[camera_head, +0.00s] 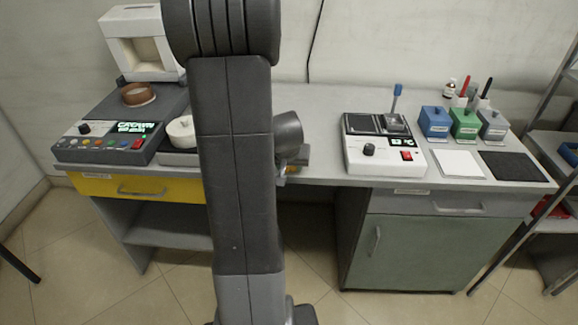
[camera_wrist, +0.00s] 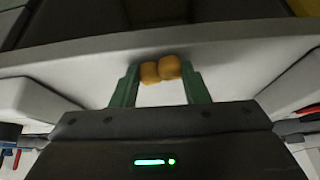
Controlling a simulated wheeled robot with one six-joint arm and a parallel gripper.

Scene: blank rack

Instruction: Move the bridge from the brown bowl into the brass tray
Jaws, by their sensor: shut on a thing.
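The bridge (camera_wrist: 160,70), two joined orange-tan lumps, sits between the green fingertips of my gripper (camera_wrist: 160,76) in the wrist view. The gripper is shut on it, and a pale surface lies behind it. In the head view my arm hides most of the gripper; a small part of its end shows right of the arm, by the bench's front edge. The brown bowl (camera_head: 138,99) stands on the dark unit at the left of the bench; its inside is hard to make out. I cannot pick out the brass tray in either view; my arm covers part of the bench.
A control unit (camera_head: 105,138) with coloured buttons and a white round thing (camera_head: 181,132) are left of my arm. Right are a white device (camera_head: 384,150), blue, green and grey boxes, a white pad (camera_head: 458,163) and a black pad (camera_head: 513,166). Bench between arm and device looks clear.

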